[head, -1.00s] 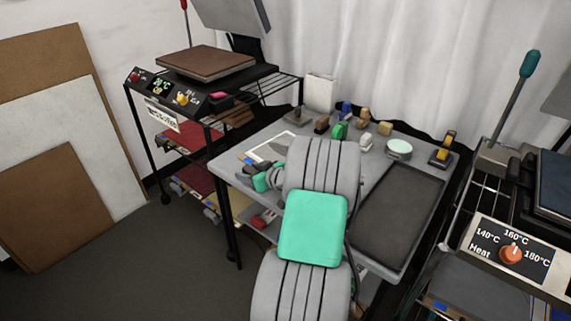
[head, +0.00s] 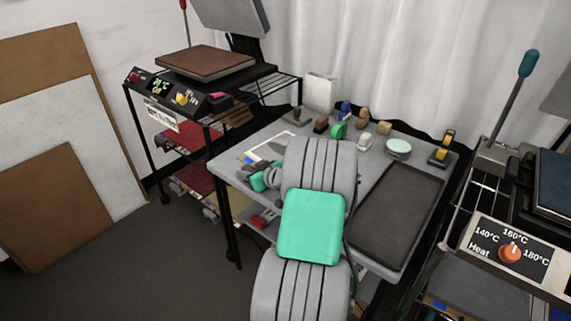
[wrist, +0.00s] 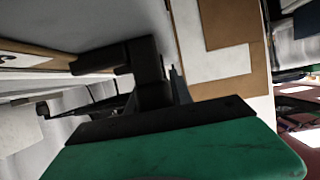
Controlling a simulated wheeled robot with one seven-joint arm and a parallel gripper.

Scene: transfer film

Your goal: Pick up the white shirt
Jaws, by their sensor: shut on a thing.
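My gripper (head: 248,170) is small in the head view, at the table's left edge, partly behind my arm. In the wrist view my dark fingers (wrist: 122,65) show close up. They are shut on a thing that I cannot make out. A pale sheet (head: 272,148) with a blue and yellow patch at its left end lies on the grey table just beyond my gripper. I cannot tell whether it is the shirt or touches my fingers. I cannot clearly identify the white shirt in either view.
Small stamps and blocks stand along the table's back, with a dark tray (head: 400,218) at right. A black rack (head: 205,107) with a press stands at left, a heat press with a dial (head: 511,252) at right. Boards (head: 60,145) lean on the left wall. Floor between is clear.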

